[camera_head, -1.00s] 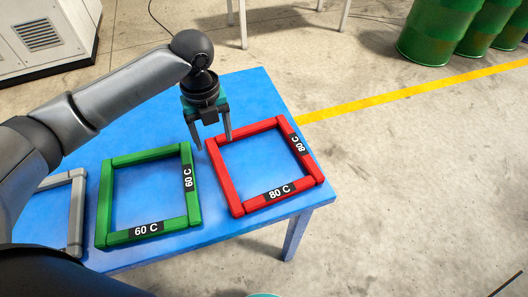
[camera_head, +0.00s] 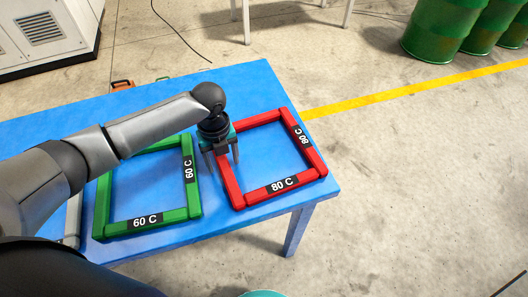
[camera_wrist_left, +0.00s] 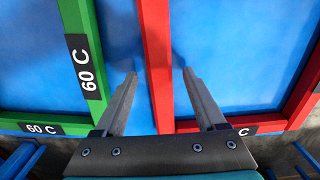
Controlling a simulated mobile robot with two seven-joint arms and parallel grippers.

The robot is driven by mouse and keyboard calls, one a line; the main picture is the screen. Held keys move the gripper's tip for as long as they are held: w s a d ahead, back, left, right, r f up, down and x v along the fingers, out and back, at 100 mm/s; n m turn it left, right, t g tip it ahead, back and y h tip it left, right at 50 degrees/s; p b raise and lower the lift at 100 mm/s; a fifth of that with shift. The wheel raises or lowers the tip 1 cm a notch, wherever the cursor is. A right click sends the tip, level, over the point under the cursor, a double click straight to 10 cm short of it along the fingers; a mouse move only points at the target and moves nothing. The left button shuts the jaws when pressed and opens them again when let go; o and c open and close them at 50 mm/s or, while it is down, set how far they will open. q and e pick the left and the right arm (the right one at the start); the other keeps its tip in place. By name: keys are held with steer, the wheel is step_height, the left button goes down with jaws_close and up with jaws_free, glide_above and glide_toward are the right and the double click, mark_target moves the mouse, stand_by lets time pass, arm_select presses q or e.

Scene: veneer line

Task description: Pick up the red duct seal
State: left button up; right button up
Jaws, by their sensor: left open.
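The red duct seal (camera_head: 256,194) is a square frame marked "80 C", lying flat on the right end of the blue table (camera_head: 238,90). My left gripper (camera_head: 226,170) is open at its left side bar, pointing down. In the left wrist view the gripper (camera_wrist_left: 158,80) has one finger on each side of the red bar (camera_wrist_left: 158,60), with gaps between. The height of the fingertips over the bar is hard to tell. My right gripper is not in view.
A green square frame (camera_head: 165,217) marked "60 C" lies just left of the red one. A grey frame (camera_head: 73,218) is partly hidden by my left arm. Green drums (camera_head: 440,28) stand on the floor at the back right.

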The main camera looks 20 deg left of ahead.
arm_select(q)
jaws_close()
stand_by(0.6)
